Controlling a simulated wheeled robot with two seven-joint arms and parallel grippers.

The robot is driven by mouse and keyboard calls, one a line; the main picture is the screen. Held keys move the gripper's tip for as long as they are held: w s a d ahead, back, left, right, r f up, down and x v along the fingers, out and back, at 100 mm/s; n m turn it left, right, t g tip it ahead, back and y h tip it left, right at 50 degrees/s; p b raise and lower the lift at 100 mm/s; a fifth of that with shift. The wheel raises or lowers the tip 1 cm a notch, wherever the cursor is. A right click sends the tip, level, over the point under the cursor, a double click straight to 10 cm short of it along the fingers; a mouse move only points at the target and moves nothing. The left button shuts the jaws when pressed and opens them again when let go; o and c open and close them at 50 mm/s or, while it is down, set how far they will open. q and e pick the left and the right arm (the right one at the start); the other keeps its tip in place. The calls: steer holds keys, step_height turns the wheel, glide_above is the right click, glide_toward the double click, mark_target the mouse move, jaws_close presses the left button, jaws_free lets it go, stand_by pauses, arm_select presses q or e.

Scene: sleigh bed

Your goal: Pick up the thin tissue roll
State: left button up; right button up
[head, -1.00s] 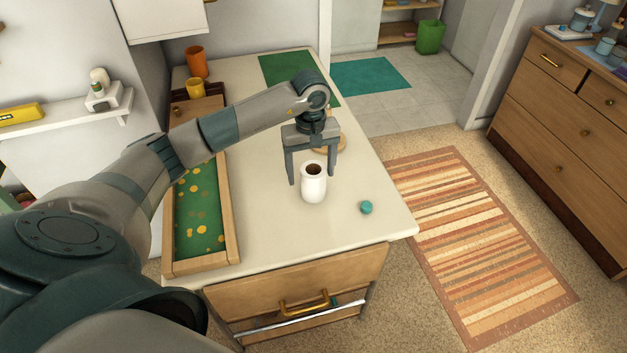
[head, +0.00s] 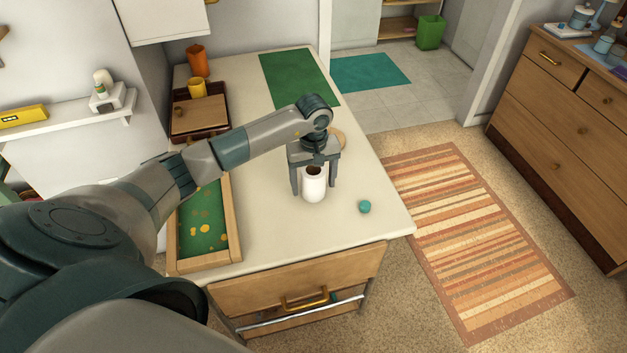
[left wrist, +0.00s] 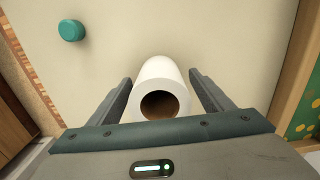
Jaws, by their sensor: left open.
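The tissue roll (head: 314,186) is a white upright cylinder with a brown hollow core, standing on the cream counter top. My left gripper (head: 314,190) points down over it, with one finger on each side. In the left wrist view the roll (left wrist: 158,90) sits between the two open fingers (left wrist: 165,92), with a visible gap on both sides. My right gripper is not in view.
A small teal round object (head: 364,207) lies right of the roll; a round wooden piece (head: 338,138) is behind the gripper. A wooden tray with a green bottom (head: 236,235) is at left. The counter (head: 275,225) is clear in front.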

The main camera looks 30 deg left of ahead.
mark_target(314, 172)
arm_select(q)
steer(key=shift+c, duration=0.2)
steer(key=c, duration=1.1)
steer(key=shift+r, duration=0.15)
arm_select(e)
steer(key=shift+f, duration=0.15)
